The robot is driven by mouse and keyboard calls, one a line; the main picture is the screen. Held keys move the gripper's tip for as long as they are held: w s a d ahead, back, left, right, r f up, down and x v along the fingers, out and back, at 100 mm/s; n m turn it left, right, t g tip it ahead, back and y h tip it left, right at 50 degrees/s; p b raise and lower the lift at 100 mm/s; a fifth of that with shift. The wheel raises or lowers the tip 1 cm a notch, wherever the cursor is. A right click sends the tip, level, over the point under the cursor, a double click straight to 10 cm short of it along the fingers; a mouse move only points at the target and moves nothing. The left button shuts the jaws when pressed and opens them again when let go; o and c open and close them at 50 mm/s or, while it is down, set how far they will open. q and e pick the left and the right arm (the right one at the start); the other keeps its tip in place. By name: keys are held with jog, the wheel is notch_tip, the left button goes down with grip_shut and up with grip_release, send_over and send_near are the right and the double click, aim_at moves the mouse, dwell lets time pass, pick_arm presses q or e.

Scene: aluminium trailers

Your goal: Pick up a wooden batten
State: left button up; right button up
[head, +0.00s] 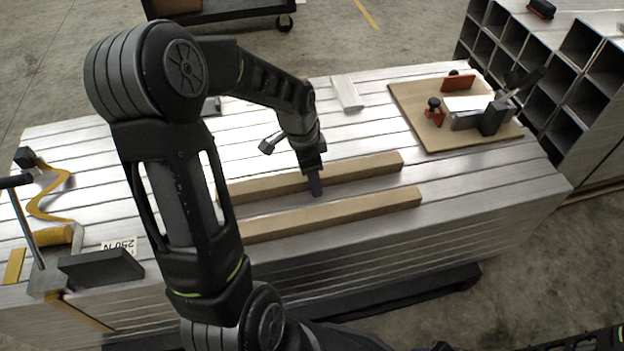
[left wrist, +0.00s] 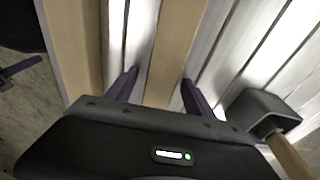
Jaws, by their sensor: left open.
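Two light wooden battens lie flat and roughly parallel on the aluminium lengths. The far batten (head: 365,167) and the near batten (head: 345,214) have a metal strip between them. My left gripper (head: 314,180) is at the middle of the far batten, with one dark finger in front of it. In the left wrist view my left gripper (left wrist: 158,90) is open, with its fingers on either side of the far batten (left wrist: 173,50). The near batten (left wrist: 72,50) is left of the fingers there. I cannot tell the fingers' exact height. My right gripper does not show.
A wooden board (head: 440,140) with red and black clamps lies at the right. A yellow-handled tool (head: 45,205) and a black block (head: 100,268) are at the left. Square tubes (head: 560,80) are stacked at the back right. A dark cart (head: 225,14) stands behind.

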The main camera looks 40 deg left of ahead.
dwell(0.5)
pick_arm(q)
grip_shut()
dwell(0.5)
jog(key=shift+r, duration=0.1)
